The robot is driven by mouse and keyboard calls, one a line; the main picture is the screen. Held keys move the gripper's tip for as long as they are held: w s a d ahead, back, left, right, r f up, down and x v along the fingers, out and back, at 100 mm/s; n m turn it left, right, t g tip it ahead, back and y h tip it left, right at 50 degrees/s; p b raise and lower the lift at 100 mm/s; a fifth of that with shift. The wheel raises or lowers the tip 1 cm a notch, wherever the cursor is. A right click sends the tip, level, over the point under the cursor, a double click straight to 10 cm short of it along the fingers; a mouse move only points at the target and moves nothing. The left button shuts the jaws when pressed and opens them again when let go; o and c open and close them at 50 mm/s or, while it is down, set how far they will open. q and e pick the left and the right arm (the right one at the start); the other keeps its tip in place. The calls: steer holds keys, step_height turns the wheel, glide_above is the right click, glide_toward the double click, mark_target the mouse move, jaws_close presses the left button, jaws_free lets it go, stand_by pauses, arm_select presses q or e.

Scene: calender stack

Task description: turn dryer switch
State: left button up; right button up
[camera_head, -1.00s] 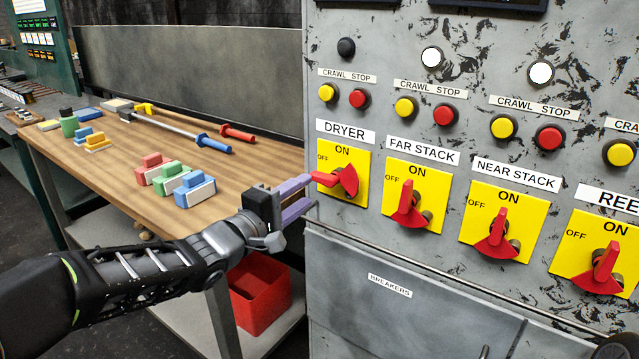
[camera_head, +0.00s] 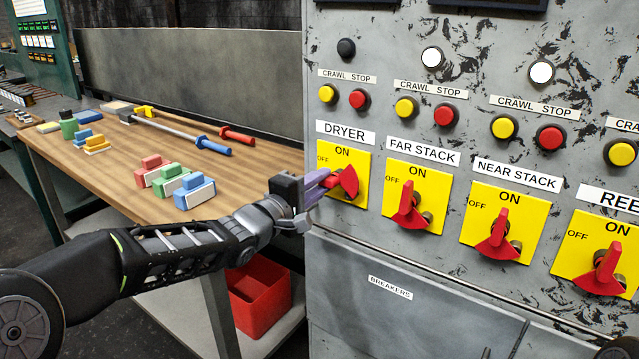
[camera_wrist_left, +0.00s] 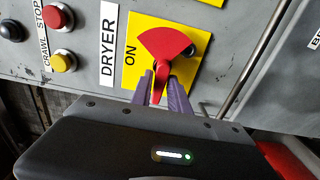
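The dryer switch is a red handle on a yellow plate (camera_head: 357,196) under the DRYER label, left of the other switches. In the head view its red handle (camera_head: 347,181) points left, toward the OFF mark. My left gripper (camera_head: 317,186) is at the handle's left end, its purple fingers reaching toward the panel. In the left wrist view the fingers (camera_wrist_left: 161,88) are on either side of the red handle (camera_wrist_left: 168,50), open around it. Whether they touch it is not clear.
The far stack switch (camera_head: 409,206) and near stack switch (camera_head: 497,236) sit to the right. Yellow and red crawl and stop buttons are above. A wooden workbench (camera_head: 120,185) with blocks and tools stands at left, with a red bin (camera_head: 262,295) below.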

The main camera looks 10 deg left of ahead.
arm_select(q)
jaws_close()
stand_by(0.5)
steer(key=m, duration=0.5)
steer(key=r+m, duration=0.1)
steer(key=m, duration=0.2)
steer(key=shift+d, duration=0.15)
steer(key=m+b, duration=0.1)
steer(key=m, duration=0.1)
steer(key=m+b, duration=0.1)
steer(key=m, duration=0.1)
steer(key=shift+s+d, duration=0.15)
steer(key=shift+d, duration=0.05)
steer(key=m, duration=0.2)
steer(key=m+b, duration=0.1)
steer(key=m, duration=0.1)
steer(key=m+b, duration=0.1)
steer(key=m, duration=0.1)
steer(key=shift+s+d+r, duration=0.15)
steer(key=shift+d+r, duration=0.05)
steer(key=shift+d, duration=0.15)
